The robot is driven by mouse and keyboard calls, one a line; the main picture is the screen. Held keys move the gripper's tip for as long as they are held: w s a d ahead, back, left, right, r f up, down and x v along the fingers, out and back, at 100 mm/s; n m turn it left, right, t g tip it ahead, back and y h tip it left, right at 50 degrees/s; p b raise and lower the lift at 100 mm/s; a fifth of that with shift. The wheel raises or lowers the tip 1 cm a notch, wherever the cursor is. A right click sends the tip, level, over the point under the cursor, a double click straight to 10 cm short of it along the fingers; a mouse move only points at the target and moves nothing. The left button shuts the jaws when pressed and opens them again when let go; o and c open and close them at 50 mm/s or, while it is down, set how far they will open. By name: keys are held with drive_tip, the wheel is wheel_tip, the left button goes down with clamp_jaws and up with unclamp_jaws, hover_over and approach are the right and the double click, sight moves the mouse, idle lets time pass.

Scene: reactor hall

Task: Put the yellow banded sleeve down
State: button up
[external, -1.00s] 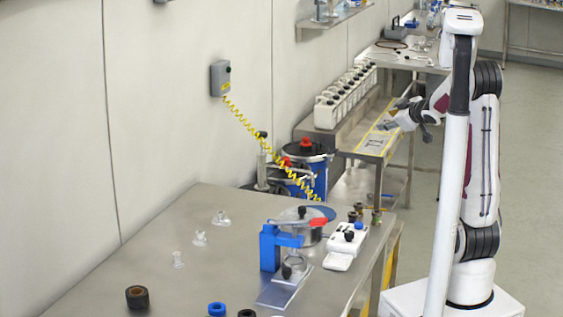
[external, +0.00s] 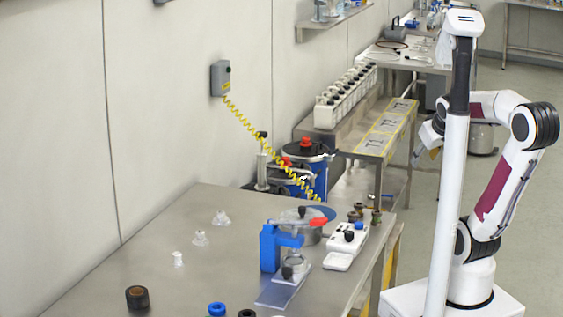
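My gripper (external: 420,154) hangs in the air to the right of the shelf with marked squares (external: 384,132), beside my white column, which hides part of the wrist. It is small here, and I cannot tell whether its fingers are open or shut. A small orange-yellow patch shows by the fingers; I cannot tell if it is the yellow banded sleeve. Several small dark sleeve-like pieces (external: 376,217) stand at the right edge of the steel table (external: 130,270); no yellow band can be made out on them.
White bottles (external: 345,98) stand in a row behind the marked shelf. The marked squares look bare.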

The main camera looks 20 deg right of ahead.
drive_tip(key=s+a+f+g+y, duration=0.1)
drive_tip(key=s+a, duration=0.1)
drive_tip(key=s, duration=0.3)
drive_tip(key=s+a+f+g+y, duration=0.1)
drive_tip(key=s+a+f, duration=0.1)
drive_tip(key=s, duration=0.3)
drive_tip(key=shift+s+a+f, duration=0.15)
drive_tip(key=shift+a+f, duration=0.15)
drive_tip(key=shift+a, duration=0.45)
drive_tip(key=shift+o, duration=0.4)
drive_tip(key=shift+d, duration=0.1)
